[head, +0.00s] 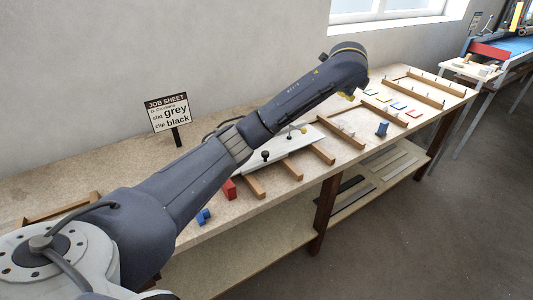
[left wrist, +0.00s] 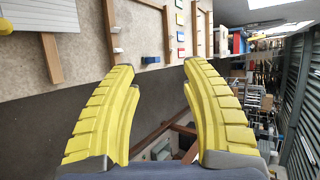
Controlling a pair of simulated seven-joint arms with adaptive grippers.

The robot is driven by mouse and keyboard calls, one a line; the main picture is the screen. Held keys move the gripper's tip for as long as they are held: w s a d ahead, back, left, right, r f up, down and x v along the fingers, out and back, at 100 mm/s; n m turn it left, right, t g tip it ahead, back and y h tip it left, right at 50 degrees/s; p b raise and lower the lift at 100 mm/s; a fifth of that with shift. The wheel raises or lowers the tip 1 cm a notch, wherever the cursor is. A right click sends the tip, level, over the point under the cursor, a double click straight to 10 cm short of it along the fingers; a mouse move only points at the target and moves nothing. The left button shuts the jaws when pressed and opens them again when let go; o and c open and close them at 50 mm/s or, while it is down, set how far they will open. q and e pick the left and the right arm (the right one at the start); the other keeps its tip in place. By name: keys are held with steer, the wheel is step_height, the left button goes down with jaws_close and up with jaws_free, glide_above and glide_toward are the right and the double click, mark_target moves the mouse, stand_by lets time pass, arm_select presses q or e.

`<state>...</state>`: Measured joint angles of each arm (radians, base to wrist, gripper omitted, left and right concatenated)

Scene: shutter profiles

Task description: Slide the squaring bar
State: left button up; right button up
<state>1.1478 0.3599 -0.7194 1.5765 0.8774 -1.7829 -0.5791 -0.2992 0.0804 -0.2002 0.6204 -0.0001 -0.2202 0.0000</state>
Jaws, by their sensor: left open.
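A pale flat panel (head: 285,150) lies on the bench across several wooden bars, partly hidden behind my left arm. A black knob (head: 265,155) stands on it, with a tan-handled part (head: 298,129) farther along. I cannot tell which piece is the squaring bar. My left gripper (head: 346,96) hangs above the bench, right of the panel, mostly hidden by its wrist. In the left wrist view its yellow fingers (left wrist: 160,67) are wide apart with nothing between them. The pale panel (left wrist: 40,14) shows there at top left, clear of the fingers. My right gripper is not in view.
A red block (head: 229,189) and blue block (head: 203,216) sit at the bench's front edge; another blue block (head: 382,128) stands farther right. Small coloured pieces lie between wooden bars (head: 392,115). The job sheet sign (head: 168,112) stands behind, reading slat grey, clip black.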

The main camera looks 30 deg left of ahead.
arm_select(q)
steer(key=s+a+f+n+g, duration=0.1)
steer(key=s+a+f+g, duration=0.15)
steer(key=a, duration=0.25)
steer(key=s+a+f+g, duration=0.1)
steer(key=a+f, duration=0.2)
steer(key=a, duration=0.2)
steer(key=n+g+h, duration=0.3)
steer(key=n+g, duration=0.1)
steer(key=g, duration=0.1)
glide_above(265, 152)
steer(key=w+a, duration=0.2)
steer(key=w, duration=0.3)
step_height(265, 152, down, 3)
steer(key=s+a+n+g+h, duration=0.1)
steer(key=s+a+g+h, duration=0.1)
steer(key=s+a, duration=0.35)
steer(key=x, duration=0.5)
steer(key=d+x, duration=0.1)
steer(key=x, duration=0.5)
steer(key=s+x, duration=0.1)
steer(key=x, duration=0.4)
steer(key=shift+d, duration=0.3)
steer(key=shift+f, duration=0.1)
steer(key=shift+c, duration=0.2)
steer(key=shift+s, duration=0.1)
jaws_close()
steer(key=shift+d, duration=0.1)
